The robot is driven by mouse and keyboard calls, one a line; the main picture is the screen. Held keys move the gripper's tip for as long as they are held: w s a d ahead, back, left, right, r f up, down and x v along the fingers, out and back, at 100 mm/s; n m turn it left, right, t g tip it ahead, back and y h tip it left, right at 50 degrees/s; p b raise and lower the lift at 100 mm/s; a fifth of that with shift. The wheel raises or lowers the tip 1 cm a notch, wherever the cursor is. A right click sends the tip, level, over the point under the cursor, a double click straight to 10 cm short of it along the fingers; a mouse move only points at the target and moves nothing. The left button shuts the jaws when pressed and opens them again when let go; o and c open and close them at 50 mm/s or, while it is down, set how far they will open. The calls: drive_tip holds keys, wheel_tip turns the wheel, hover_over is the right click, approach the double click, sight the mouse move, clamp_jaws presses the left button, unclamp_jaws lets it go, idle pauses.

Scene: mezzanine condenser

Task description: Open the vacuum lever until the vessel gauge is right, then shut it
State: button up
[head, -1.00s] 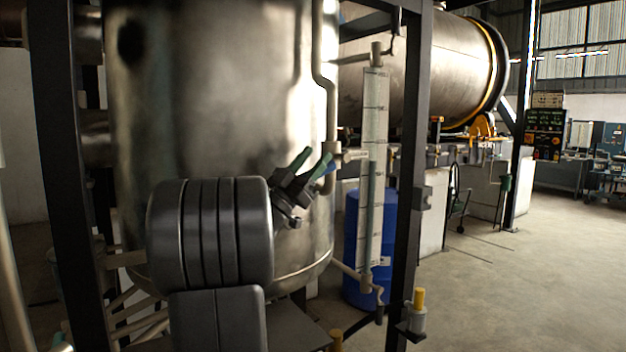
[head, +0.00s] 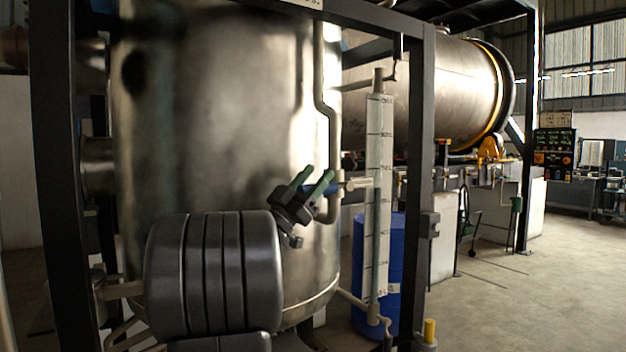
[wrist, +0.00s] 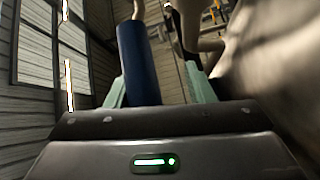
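The vacuum lever has a blue handle (wrist: 138,62), with a pale pipe fitting beyond it in the wrist view. In the head view only a small blue part (head: 338,188) shows beside my gripper. My gripper (head: 316,178) has its green fingers apart. In the wrist view the handle lies between the fingers, nearer the left one, with a gap to the right one. The vessel gauge (head: 379,150) is a tall upright tube with a marked pale scale, right of the steel vessel (head: 225,110). Its level is too small to read surely.
Dark frame posts (head: 420,180) stand on both sides of the vessel. A pipe (head: 326,90) runs down the vessel's right side near my gripper. A blue drum (head: 398,262) stands behind the gauge. The floor at right is open.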

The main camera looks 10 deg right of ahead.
drive_tip(key=s+a+b, duration=0.1)
drive_tip(key=s+a, duration=0.1)
drive_tip(key=a, duration=0.4)
drive_tip(key=s+a+b, duration=0.1)
drive_tip(key=s+a, duration=0.1)
drive_tip(key=a, duration=0.5)
drive_tip(key=shift+s+r, duration=0.25)
drive_tip(key=shift+s, duration=0.05)
idle(0.6)
drive_tip(key=shift+a, duration=0.1)
drive_tip(key=shift+n+t, duration=0.3)
drive_tip(key=shift+t, duration=0.2)
